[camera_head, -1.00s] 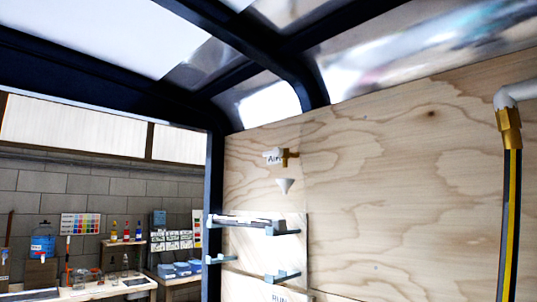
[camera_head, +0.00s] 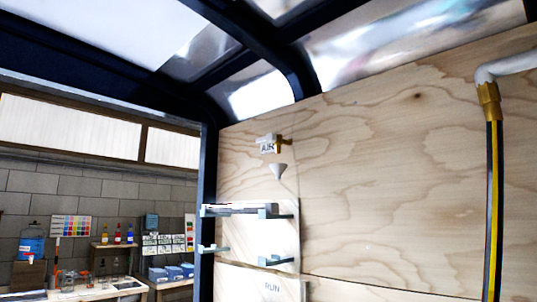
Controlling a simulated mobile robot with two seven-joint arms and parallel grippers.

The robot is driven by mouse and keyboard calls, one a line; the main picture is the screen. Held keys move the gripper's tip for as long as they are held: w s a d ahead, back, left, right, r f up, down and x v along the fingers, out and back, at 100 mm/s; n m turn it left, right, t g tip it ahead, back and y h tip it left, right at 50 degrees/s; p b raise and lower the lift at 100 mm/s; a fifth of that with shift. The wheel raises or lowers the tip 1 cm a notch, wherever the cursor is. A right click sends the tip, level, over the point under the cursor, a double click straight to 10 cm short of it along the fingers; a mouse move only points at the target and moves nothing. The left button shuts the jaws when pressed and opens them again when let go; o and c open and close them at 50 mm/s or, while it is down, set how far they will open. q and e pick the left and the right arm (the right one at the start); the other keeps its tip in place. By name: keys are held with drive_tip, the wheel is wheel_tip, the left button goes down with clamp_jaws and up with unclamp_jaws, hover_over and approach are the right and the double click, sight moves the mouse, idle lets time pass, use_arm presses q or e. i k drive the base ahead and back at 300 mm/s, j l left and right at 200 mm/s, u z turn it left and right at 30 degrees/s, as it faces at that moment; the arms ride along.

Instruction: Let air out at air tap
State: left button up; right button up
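The air tap (camera_head: 283,140) is a small brass fitting on the plywood wall, with a white tag reading AIR (camera_head: 268,147) at its left. A small white funnel (camera_head: 278,171) sits just below the tap. Whether the tap is open or closed is too small to tell. Neither of my grippers is in view.
Shelf-like brackets (camera_head: 262,211) are on the panel below the funnel, above a RUN label (camera_head: 272,287). A black and yellow hose with a brass fitting (camera_head: 488,95) runs down the right. A dark post (camera_head: 206,180) edges the opening, with a workbench (camera_head: 115,288) beyond.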

sight(271, 138)
drive_tip(key=z, duration=1.2)
drive_tip(key=j+z, duration=0.25)
drive_tip(key=z, duration=0.15)
drive_tip(key=j+z, duration=0.25)
drive_tip(key=z, duration=0.2)
drive_tip(key=j+z, duration=0.25)
drive_tip(key=z, duration=0.15)
drive_tip(key=k+j+z, duration=0.1)
drive_tip(key=j+z, duration=0.15)
drive_tip(key=z, duration=0.2)
drive_tip(key=k+j+z, duration=0.35)
drive_tip(key=j, duration=0.15)
drive_tip(key=k+j+z, duration=0.65)
drive_tip(key=k+j, duration=0.1)
drive_tip(key=j, duration=0.05)
